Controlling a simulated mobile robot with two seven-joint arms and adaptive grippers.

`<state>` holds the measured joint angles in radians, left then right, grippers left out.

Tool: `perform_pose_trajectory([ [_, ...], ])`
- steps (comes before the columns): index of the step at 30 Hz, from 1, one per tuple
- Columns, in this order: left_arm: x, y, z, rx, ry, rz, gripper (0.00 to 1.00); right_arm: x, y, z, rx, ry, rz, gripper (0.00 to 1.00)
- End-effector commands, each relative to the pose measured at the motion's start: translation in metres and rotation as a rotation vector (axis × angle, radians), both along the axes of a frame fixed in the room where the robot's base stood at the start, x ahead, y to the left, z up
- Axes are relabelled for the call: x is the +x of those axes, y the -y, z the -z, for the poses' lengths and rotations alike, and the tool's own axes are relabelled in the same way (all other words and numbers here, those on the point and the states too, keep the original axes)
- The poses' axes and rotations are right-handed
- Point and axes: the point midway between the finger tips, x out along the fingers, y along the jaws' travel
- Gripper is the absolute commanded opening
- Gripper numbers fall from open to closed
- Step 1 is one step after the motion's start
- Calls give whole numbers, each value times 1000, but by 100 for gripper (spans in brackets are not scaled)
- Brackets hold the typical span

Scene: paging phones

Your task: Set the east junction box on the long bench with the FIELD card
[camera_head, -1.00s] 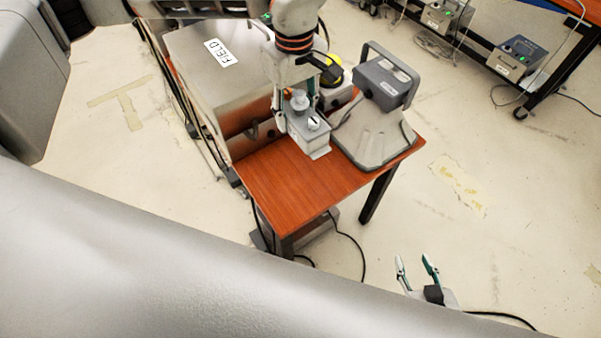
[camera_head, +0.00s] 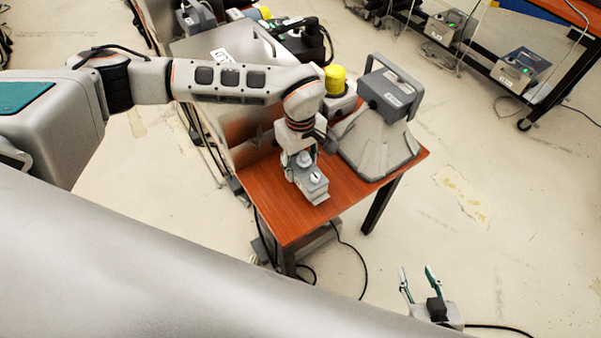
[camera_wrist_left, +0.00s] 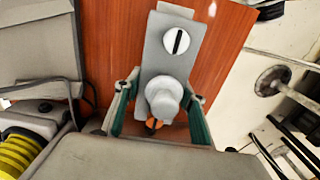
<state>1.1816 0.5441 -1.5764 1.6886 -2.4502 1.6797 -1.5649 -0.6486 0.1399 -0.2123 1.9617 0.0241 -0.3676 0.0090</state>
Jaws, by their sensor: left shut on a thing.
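A small grey junction box (camera_head: 312,184) with a round knob and a slotted dial is in my left gripper (camera_head: 298,160). It is over the near part of the red-brown bench top (camera_head: 270,200); I cannot tell whether it touches. In the left wrist view the gripper (camera_wrist_left: 160,112) has a finger on each side of the box (camera_wrist_left: 170,58), around the knob end. The FIELD card (camera_head: 222,55) lies on the metal housing at the bench's far part, partly hidden by my left arm. My right gripper (camera_head: 418,279) is open and empty over the floor at lower right.
A grey wedge-shaped device with a handle (camera_head: 378,140) stands right of the box. A yellow-topped unit (camera_head: 336,82) is behind it, and the metal housing (camera_head: 250,150) is to the left. Bare bench top lies left and front. Another bench with boxes stands at upper right.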

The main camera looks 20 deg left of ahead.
Motion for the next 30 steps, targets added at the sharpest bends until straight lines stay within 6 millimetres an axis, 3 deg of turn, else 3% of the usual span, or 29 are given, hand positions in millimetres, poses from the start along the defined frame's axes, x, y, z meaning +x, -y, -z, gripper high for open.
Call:
perform_pose_trajectory([
  [7, -1, 0, 34, 0, -3, 0, 13, 0, 0, 2, 0, -1, 0, 40],
  [18, 0, 0, 39, 0, 0, 1, 13, -1, 0, 3, 0, -2, -1, 40],
  [19, 0, 0, 40, 1, -1, 1, 42, -1, 0, 3, 1, -2, 0, 40],
  [21, 0, 0, 39, 1, -1, 1, 56, -1, 0, 3, 0, -1, -1, 40],
  [30, 0, 0, 39, 1, -1, 1, 56, -1, 0, 3, 0, -1, -1, 40],
])
